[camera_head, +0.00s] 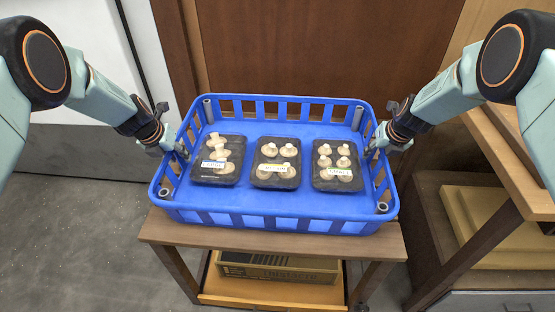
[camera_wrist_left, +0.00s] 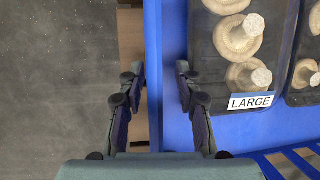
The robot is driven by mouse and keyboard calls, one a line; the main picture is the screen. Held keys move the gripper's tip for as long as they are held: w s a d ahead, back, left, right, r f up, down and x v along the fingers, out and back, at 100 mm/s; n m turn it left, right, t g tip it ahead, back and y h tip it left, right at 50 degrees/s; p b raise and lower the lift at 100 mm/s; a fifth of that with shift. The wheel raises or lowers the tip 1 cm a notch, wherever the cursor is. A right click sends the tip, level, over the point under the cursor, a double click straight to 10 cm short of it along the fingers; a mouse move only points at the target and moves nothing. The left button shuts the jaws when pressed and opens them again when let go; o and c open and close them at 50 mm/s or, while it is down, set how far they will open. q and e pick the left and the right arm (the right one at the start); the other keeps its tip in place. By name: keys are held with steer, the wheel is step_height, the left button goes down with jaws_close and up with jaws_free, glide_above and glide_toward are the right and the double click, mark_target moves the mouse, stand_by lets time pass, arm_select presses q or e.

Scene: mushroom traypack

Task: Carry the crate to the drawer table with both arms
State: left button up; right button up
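The blue crate (camera_head: 270,216) rests level on a small wooden table. Three black trays of mushrooms lie in it: a left one (camera_head: 202,178), a middle one (camera_head: 289,184) and a right one (camera_head: 338,186). My left gripper (camera_head: 180,152) is at the crate's left wall. In the left wrist view its two fingers (camera_wrist_left: 160,85) stand apart on either side of the blue wall (camera_wrist_left: 153,50), with a gap on the inner side. My right gripper (camera_head: 375,148) is at the right wall; its fingers are too small and partly hidden to judge.
The wooden table (camera_head: 275,241) has a lower shelf with a cardboard box (camera_head: 280,266). A brown wooden panel (camera_head: 320,50) stands close behind the crate. Wooden furniture with shelves (camera_head: 490,190) is at the right. Grey floor (camera_head: 80,230) is clear at the left.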

arm_select(q)
jaws_close()
arm_select(e)
jaws_close()
arm_select(q)
steer(key=shift+w+r, duration=0.1)
arm_select(e)
steer(key=shift+w+r, duration=0.1)
stand_by(0.4)
